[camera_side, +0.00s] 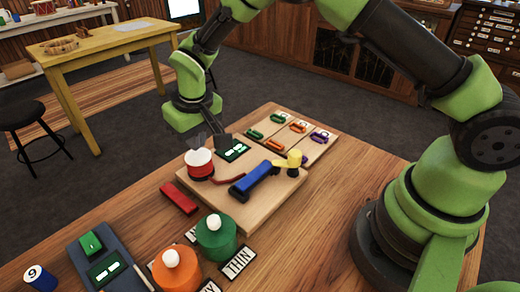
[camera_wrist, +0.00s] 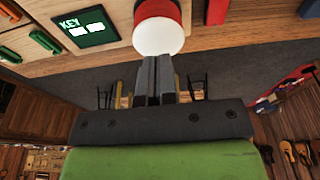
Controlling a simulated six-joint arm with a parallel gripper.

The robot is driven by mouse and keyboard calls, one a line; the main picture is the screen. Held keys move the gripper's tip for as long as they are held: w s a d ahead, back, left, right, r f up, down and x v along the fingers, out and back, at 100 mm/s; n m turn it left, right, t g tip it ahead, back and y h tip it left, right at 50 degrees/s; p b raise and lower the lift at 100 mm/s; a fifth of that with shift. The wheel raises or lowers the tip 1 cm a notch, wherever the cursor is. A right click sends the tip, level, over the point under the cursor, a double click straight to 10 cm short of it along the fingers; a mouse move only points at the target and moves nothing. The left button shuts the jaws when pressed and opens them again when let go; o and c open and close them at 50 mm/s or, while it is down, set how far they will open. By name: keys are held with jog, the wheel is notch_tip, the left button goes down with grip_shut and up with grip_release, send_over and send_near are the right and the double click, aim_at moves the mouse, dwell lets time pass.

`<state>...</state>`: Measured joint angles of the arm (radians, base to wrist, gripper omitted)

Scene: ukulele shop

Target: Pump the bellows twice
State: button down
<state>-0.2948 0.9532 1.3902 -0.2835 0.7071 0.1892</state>
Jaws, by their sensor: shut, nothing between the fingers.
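The bellows appear to be the red round body (camera_side: 200,170) with a white top, on the wooden board (camera_side: 262,208). A red hose runs from it to a blue piece (camera_side: 254,178) with a yellow knob. My gripper (camera_side: 201,144) points down just above the white top, shut and empty. In the wrist view, the shut fingers (camera_wrist: 155,62) reach the lower edge of the white top (camera_wrist: 158,36). I cannot tell whether they touch it. The red body (camera_wrist: 158,9) is partly cut off there.
A dark display (camera_side: 234,150) stands close beside the bellows, with coloured pieces (camera_side: 275,145) behind it. A red block (camera_side: 179,198) lies in front. Green (camera_side: 215,238) and orange (camera_side: 177,272) pots and a blue-grey device (camera_side: 108,262) stand nearer. The table's right side (camera_side: 330,215) is clear.

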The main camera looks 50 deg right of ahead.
aim_at(198, 155)
jog(key=shift+f, duration=0.15)
dwell(0.3)
jog(key=shift+f, duration=1.85)
jog(key=shift+r, duration=3.8)
jog(key=s+d+r+m+t+y, duration=0.15)
jog(key=s+d+r, duration=0.25)
jog(key=s+r, duration=0.55)
jog(key=s+d+r+m+t, duration=0.2)
jog(key=s+d+r, duration=0.2)
jog(key=s+r, duration=0.5)
jog(key=s+t, duration=0.1)
jog(key=s, duration=0.6)
jog(key=shift+s+d+f, duration=0.15)
jog(key=shift+s+d, duration=0.1)
